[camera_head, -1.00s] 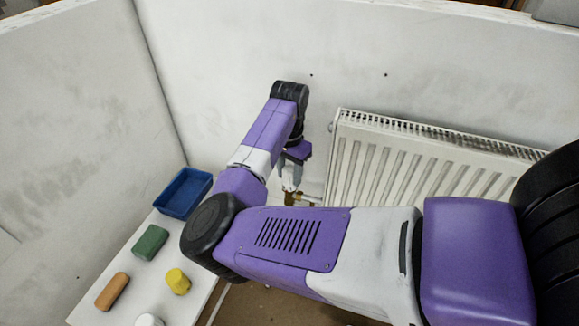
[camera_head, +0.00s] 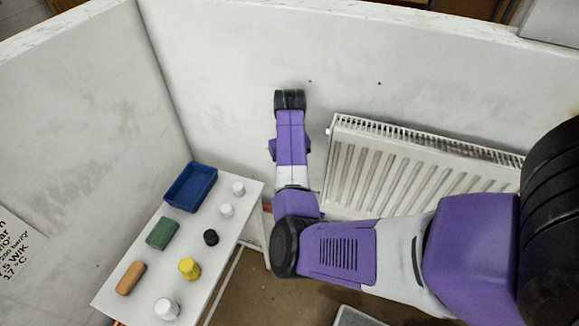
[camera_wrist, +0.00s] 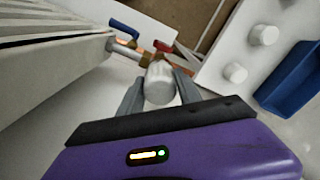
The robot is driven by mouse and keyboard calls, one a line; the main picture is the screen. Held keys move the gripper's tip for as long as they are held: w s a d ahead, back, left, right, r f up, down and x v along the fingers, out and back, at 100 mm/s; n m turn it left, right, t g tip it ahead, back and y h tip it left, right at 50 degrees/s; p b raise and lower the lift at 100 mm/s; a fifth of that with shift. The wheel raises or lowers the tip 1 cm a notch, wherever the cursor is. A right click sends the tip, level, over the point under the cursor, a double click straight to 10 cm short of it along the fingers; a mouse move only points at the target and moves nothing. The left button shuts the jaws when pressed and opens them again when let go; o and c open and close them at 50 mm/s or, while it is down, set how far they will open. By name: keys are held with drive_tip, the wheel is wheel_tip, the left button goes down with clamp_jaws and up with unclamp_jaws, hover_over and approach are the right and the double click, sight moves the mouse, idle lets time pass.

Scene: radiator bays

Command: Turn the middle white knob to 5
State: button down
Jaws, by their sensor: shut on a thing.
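In the wrist view, a white ribbed knob (camera_wrist: 159,84) sits on a brass valve at the radiator's pipe end. My gripper (camera_wrist: 158,92) is shut on this knob, with one grey finger on each side of it. No number or mark on the knob can be read. In the head view my arm hides the gripper, the held knob and the valve. Whether this is the middle knob of a row cannot be told.
A white radiator (camera_head: 390,170) hangs on the wall to the right of my arm. A white table (camera_head: 232,232) at left holds a blue tray (camera_head: 168,205), a green block (camera_head: 162,233), an orange block (camera_head: 130,278), a yellow knob (camera_head: 188,268), a black knob (camera_head: 210,237) and loose white knobs (camera_head: 166,308).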

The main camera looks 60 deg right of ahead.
drive_tip(key=n, duration=0.5)
drive_tip(key=shift+n, duration=0.3)
drive_tip(key=n, duration=0.5)
drive_tip(key=shift+r, duration=0.1)
drive_tip(key=n, duration=0.5)
drive_tip(key=shift+w+n, duration=0.1)
drive_tip(key=shift+n, duration=0.3)
drive_tip(key=n, duration=0.5)
drive_tip(key=shift+n, duration=0.3)
drive_tip(key=c, duration=0.9)
unclamp_jaws()
drive_tip(key=shift+o, duration=0.4)
